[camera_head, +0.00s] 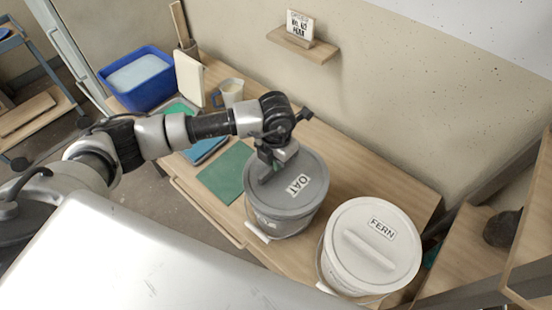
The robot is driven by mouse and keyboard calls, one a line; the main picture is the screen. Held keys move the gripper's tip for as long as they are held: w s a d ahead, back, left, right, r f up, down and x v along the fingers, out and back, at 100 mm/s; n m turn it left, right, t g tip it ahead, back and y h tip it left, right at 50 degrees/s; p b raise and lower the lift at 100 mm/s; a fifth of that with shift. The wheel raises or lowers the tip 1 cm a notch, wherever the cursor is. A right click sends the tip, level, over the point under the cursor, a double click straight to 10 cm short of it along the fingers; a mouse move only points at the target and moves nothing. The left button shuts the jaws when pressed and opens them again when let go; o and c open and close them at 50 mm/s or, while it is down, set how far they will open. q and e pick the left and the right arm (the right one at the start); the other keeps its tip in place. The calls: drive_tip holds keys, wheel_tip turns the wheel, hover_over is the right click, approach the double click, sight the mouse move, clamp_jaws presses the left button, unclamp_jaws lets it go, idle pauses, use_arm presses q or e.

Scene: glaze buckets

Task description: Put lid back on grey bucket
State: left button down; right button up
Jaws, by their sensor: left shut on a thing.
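The grey bucket (287,227) stands on the wooden table, with a wire handle and a pale grip at its front. The round grey lid (312,172), labelled OAT, covers the bucket's top. I cannot tell from this angle whether it is fully seated or just above the rim. My left gripper (270,162) reaches in from the left and is shut on the lid's raised handle, which it partly hides. The right gripper is not in view.
A white bucket (342,270) with a white lid labelled FERN stands close at the right. A green mat (224,173), a pale mug (231,92) and a blue tub (150,96) lie to the left. A small wall shelf (318,50) is behind.

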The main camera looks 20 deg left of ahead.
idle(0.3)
use_arm(q)
drive_tip(key=c, duration=1.1)
unclamp_jaws()
drive_tip(key=shift+o, duration=0.5)
drive_tip(key=o, duration=0.4)
drive_tip(key=shift+r, duration=0.1)
drive_tip(key=shift+r+p, duration=2.15)
drive_tip(key=shift+r, duration=1.25)
